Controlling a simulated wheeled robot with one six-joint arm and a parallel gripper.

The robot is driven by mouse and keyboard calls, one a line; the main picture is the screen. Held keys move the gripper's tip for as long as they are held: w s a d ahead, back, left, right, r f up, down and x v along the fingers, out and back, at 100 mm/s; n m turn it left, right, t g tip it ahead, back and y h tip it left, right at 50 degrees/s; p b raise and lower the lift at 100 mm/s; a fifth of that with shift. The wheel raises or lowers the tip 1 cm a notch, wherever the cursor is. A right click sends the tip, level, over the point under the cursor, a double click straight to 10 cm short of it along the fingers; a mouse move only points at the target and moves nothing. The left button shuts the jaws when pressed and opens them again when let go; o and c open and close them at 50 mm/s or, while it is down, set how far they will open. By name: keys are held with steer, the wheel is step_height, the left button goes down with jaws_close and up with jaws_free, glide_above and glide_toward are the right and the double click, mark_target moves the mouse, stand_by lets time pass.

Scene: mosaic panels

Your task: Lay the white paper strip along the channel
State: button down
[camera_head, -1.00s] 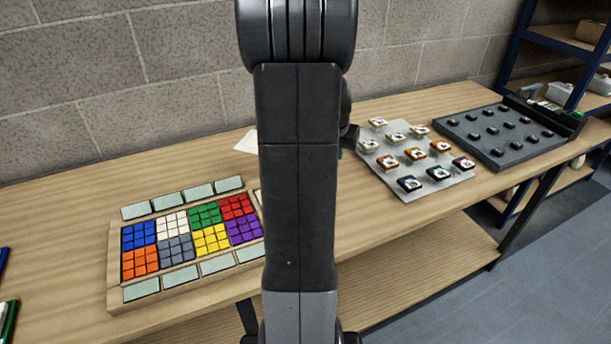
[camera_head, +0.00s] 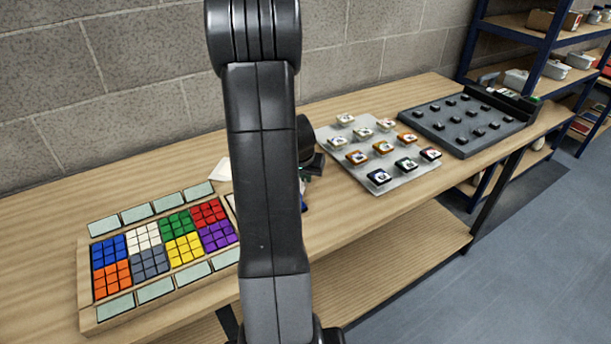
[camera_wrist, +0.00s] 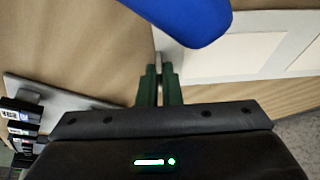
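My gripper (camera_head: 306,176) is mostly hidden behind my arm in the head view, above the table between the mosaic tray and the grey plate. In the wrist view my gripper's green fingers (camera_wrist: 161,68) are close together on a thin grey part, which seems to belong to a blue-ended tool (camera_wrist: 185,20). A bit of blue shows below the gripper in the head view. A white paper-like piece (camera_head: 220,169) lies behind the tray, partly hidden by my arm. Pale flat pieces (camera_wrist: 245,55) lie by the tray in the wrist view; I cannot tell which is the strip. No channel is clearly identifiable.
The wooden mosaic tray (camera_head: 86,302) holds coloured tile blocks, with pale panels along two sides. A grey plate (camera_head: 400,178) with several small badge-like pieces lies to the right. Beyond it is a dark tray (camera_head: 447,143). Shelves (camera_head: 520,60) stand at the back right.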

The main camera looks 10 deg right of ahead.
steer(key=c, duration=1.6)
jaws_free()
